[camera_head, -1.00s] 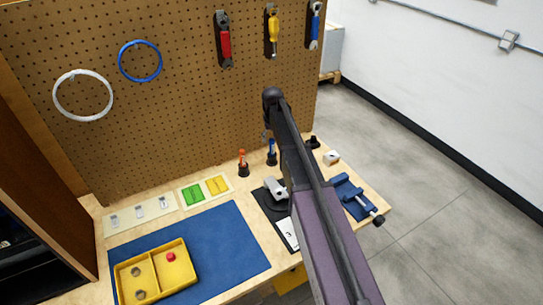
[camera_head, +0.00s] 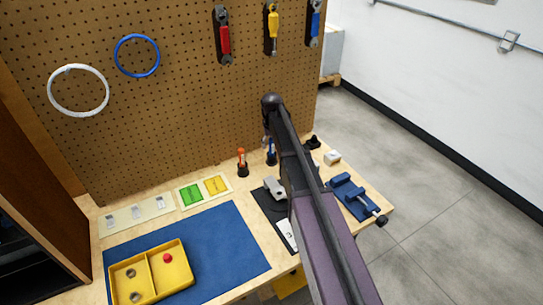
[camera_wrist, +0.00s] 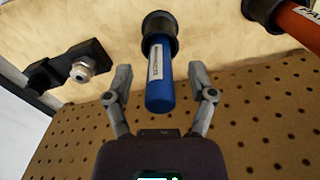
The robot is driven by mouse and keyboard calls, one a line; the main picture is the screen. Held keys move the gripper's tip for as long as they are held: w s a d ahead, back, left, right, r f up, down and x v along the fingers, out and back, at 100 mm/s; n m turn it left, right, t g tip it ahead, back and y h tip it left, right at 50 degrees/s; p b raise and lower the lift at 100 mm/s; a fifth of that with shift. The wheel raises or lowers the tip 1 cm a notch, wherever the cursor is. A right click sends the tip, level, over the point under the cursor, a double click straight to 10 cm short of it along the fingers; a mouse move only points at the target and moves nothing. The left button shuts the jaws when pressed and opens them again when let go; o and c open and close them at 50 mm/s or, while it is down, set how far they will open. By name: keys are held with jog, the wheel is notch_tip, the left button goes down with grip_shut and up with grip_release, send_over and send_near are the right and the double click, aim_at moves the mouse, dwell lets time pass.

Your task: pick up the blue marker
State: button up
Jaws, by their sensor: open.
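The blue marker (camera_wrist: 160,88) stands in a round black holder (camera_wrist: 159,24) in the wrist view. A white label is on its side. In the head view the blue marker (camera_head: 271,148) is partly hidden by my arm. My gripper (camera_wrist: 157,72) is open, with one finger on each side of the marker in the picture. I see no clear contact between fingers and marker. In the head view the fingers are mostly hidden behind my arm.
An orange marker (camera_head: 242,158) stands in its own black holder just left of the blue one. A black bracket with a metal knob (camera_wrist: 82,70) is on the other side. The pegboard (camera_head: 150,120) rises close behind. A blue vise (camera_head: 352,195) sits at the bench's right.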

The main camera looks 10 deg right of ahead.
jog(key=shift+f+b, duration=0.8)
jog(key=shift+f, duration=0.3)
grip_shut()
